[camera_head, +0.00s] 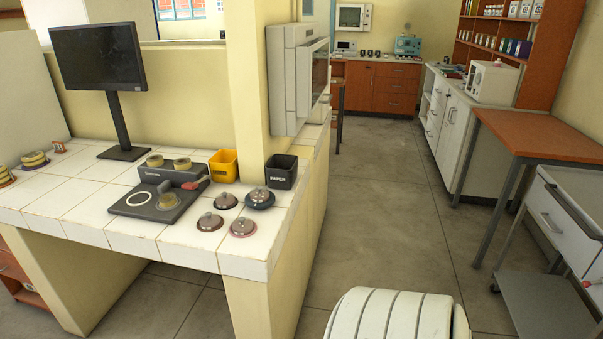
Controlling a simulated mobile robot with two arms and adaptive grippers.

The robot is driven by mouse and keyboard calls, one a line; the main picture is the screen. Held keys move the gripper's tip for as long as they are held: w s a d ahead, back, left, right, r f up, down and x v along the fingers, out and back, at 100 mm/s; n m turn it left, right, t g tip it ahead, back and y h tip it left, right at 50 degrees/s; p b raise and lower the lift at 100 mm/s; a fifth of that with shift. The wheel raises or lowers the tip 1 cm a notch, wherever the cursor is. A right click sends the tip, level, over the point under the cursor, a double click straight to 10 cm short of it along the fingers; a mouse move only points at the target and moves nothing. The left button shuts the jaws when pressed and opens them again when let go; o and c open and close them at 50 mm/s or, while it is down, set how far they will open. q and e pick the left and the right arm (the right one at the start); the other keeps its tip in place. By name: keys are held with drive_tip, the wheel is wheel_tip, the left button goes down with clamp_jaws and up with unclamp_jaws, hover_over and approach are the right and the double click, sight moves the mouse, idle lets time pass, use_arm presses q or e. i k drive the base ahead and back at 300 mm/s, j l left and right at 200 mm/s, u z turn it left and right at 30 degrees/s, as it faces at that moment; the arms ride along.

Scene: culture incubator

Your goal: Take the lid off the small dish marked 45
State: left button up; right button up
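Several small round dishes with knobbed lids stand at the front right of the white tiled counter (90,215). They are a brown one (209,222), another brown one (225,201), a pinkish one (242,227) and a larger dark blue one (259,198). Their lids appear to be on. No number can be read on any dish, so I cannot tell which is marked 45. Neither of my grippers is in view.
A monitor (98,58), a yellow bin (223,166) and a black bin (282,171) stand on the counter. Yellowish stacked dishes (35,159) are at left. A white ribbed object (398,317) is at the bottom edge. The floor (380,200) right of the counter is clear.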

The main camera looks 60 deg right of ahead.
sight(259, 191)
drive_tip(key=i+z, duration=0.1)
drive_tip(key=z, duration=2.45)
drive_tip(key=j+z, duration=0.2)
drive_tip(key=j, duration=0.25)
drive_tip(key=j+z, duration=0.25)
drive_tip(key=j, duration=0.15)
drive_tip(key=k+j+z, duration=0.2)
drive_tip(key=j, duration=0.25)
drive_tip(key=j+z, duration=0.25)
drive_tip(key=j, duration=0.15)
drive_tip(key=k+j+z, duration=0.2)
drive_tip(key=j, duration=0.2)
